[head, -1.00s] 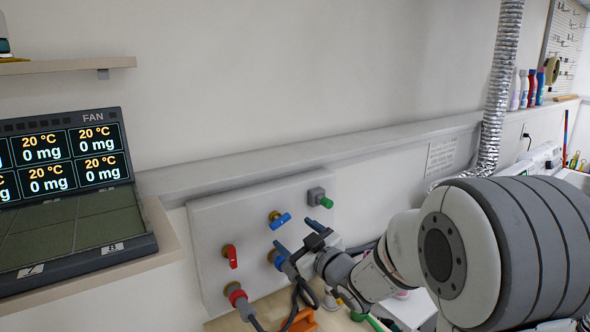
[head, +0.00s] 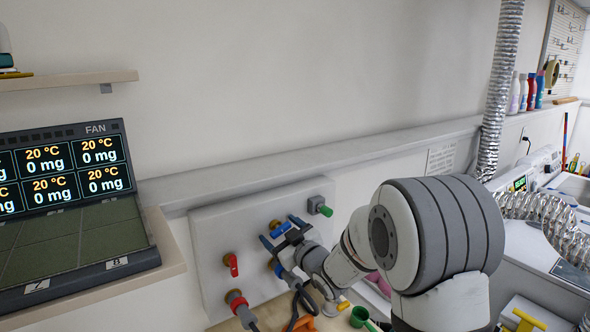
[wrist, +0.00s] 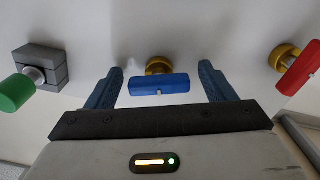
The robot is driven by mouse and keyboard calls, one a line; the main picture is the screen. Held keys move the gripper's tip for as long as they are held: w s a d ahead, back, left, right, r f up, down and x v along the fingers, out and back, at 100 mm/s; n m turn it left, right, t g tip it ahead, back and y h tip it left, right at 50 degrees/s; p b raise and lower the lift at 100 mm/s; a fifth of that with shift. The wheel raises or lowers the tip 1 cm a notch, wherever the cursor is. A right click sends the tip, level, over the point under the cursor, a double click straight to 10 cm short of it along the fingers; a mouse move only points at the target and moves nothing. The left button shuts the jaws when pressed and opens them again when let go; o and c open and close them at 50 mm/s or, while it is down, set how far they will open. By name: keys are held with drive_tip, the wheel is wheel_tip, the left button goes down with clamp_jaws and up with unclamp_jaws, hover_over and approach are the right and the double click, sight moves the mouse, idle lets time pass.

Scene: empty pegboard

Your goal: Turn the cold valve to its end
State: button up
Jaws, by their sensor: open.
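The cold valve is a blue bar handle (wrist: 160,85) on a brass stem (wrist: 159,65), fixed to a pale wall panel. In the wrist view the bar lies nearly level. My gripper (wrist: 161,69) is open, with one blue finger on each side of the handle and a gap at both ends. In the head view my gripper (head: 281,232) is at the panel, around the blue handle (head: 281,229), partly hiding it. I cannot tell whether either finger touches it.
A red valve (head: 231,263) is to the left on the panel (head: 213,225), and a green knob (head: 320,206) on a grey block is to the right. A lower hose fitting (head: 239,304) is close below. The monitor (head: 62,170) stands left.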

drive_tip(key=c, duration=0.8)
drive_tip(key=shift+f+n+b, duration=0.15)
drive_tip(key=shift+n+b, duration=0.15)
drive_tip(key=shift+b, duration=0.35)
drive_tip(key=shift+n+b, duration=1.7)
drive_tip(key=shift+b, duration=0.7)
drive_tip(key=o, duration=0.7)
